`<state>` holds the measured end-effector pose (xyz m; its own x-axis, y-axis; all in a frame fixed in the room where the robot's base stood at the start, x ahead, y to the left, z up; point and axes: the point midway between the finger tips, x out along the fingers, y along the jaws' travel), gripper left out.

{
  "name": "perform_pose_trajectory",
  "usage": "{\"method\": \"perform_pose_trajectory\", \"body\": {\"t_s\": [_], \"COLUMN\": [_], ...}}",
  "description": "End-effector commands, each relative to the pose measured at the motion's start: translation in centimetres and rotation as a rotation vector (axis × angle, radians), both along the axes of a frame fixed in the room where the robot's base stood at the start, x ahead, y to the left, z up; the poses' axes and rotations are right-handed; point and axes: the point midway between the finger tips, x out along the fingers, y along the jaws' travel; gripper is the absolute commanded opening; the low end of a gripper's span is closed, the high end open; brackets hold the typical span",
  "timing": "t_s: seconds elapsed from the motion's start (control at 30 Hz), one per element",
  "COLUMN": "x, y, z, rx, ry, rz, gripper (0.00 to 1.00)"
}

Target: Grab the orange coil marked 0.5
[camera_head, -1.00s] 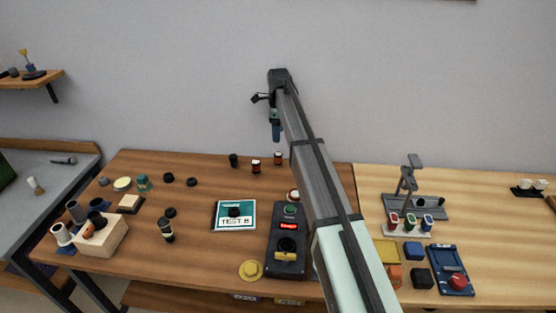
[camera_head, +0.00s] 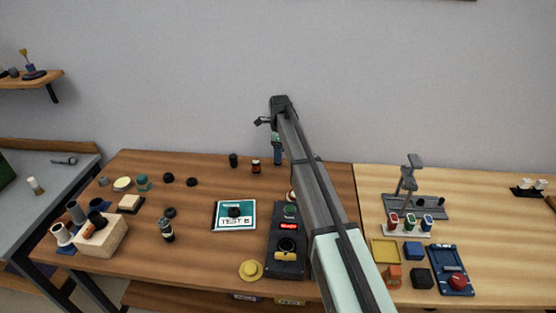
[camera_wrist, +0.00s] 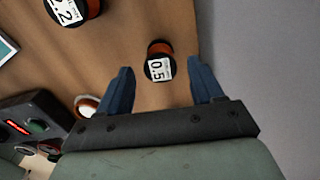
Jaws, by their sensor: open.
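The orange coil marked 0.5 (camera_wrist: 160,67) stands on the wooden table in the wrist view, with black ends and a white label. My gripper (camera_wrist: 160,85) is open, its two blue fingers either side of the line to the coil, which shows just beyond and between the tips. The fingers do not visibly touch it. In the head view my gripper (camera_head: 278,157) is low over the back of the table and hides this coil. Another coil (camera_head: 256,167) stands to its left; its label ends in .2 in the wrist view (camera_wrist: 73,10).
A black control box (camera_head: 287,240) with a green button and red display stands in front, and a TEST B card (camera_head: 234,215) lies to its left. A round red-and-white item (camera_wrist: 87,106) is near my left finger. The wall is close behind.

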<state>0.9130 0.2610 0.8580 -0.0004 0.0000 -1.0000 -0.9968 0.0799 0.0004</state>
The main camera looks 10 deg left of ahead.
Motion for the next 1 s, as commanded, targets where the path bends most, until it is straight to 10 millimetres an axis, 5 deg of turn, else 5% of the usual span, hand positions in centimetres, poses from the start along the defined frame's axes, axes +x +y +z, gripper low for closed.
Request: {"method": "perform_pose_trajectory", "body": {"t_s": [0.3, 0.57, 1.0], "x": [0.1, 0.1, 0.1], "y": [0.2, 0.2, 0.2], "z": [-3.9, -4.1, -4.1], "rx": [0.000, 0.000, 0.000], "ry": [0.000, 0.000, 0.000], "rz": [0.000, 0.000, 0.000], "gripper": [0.66, 0.65, 0.23]}}
